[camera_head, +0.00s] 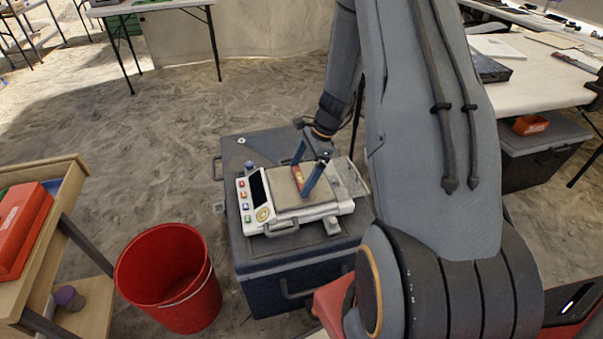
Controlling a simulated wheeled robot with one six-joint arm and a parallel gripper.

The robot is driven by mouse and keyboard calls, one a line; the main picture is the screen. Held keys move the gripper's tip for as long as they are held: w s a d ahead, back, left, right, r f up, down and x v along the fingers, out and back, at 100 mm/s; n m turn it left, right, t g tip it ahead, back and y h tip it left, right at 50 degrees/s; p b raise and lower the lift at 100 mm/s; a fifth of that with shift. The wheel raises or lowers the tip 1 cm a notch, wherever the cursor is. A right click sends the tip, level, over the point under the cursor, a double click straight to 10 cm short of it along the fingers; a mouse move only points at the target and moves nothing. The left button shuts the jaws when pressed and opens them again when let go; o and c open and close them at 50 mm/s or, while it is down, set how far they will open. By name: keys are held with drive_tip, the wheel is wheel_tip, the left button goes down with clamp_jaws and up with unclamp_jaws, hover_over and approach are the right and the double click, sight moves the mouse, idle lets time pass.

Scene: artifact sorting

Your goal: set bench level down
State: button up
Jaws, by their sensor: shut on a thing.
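My gripper (300,180) points down with its two blue fingers over the square beige pan of a white scale (264,221). It is shut on a small red and yellow block, which I take to be the bench level (298,175). The block sits between the fingers, at or just above the pan. I cannot tell whether it touches the pan. The fingers hide part of it. The scale has a dark display and several coloured buttons on its left side.
The scale stands on a dark grey case (262,278) on sandy ground. A red bucket (180,308) stands left of it. A wooden shelf (62,185) with a red box (22,228) is at the far left. A white table (540,85) is at the right.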

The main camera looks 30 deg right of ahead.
drive_tip(key=o, duration=0.7)
drive_tip(key=shift+o, duration=0.2)
drive_tip(key=shift+r, duration=0.1)
drive_tip(key=p+v, duration=0.1)
drive_tip(key=v, duration=1.1)
drive_tip(key=s+a+r+n+g+h, duration=0.1)
drive_tip(key=s+a+r+n+h, duration=0.1)
drive_tip(key=s+a+r+n, duration=1)
drive_tip(key=s+a+r+n+h, duration=0.2)
drive_tip(key=s+a+n, duration=0.4)
drive_tip(key=s+n, duration=0.2)
drive_tip(key=shift+s, duration=0.9)
